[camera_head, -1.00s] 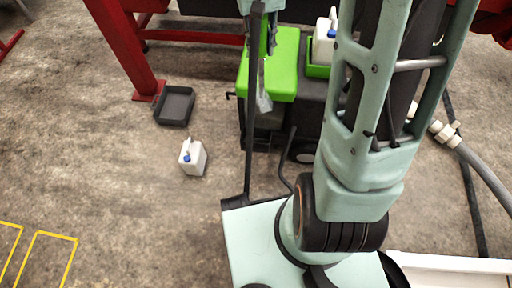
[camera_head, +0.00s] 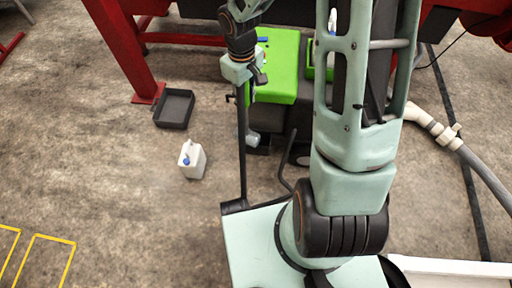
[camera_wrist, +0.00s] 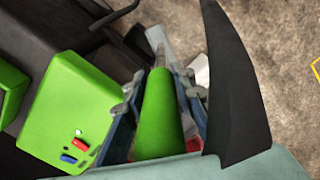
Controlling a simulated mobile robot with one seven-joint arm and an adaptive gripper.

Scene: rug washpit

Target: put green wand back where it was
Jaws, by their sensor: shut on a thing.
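My gripper (camera_wrist: 158,120) is shut on the green wand (camera_wrist: 160,112). In the wrist view its green handle lies between the two fingers, with a pale, see-through end pointing away. In the head view my gripper (camera_head: 245,85) is beside the left edge of the cart's green top (camera_head: 283,70), and the wand's greyish end (camera_head: 247,136) hangs below it. The green top, with red and blue parts on it, also shows in the wrist view (camera_wrist: 62,110). I cannot tell whether the wand touches the cart. No holder for the wand is clearly visible.
A white jug (camera_head: 192,160) and a black tray (camera_head: 174,108) stand on the floor at left. Another white jug (camera_head: 332,22) is partly hidden behind my arm. A red frame (camera_head: 128,55) stands behind. A grey hose (camera_head: 480,172) lies at right. The left floor is mostly clear.

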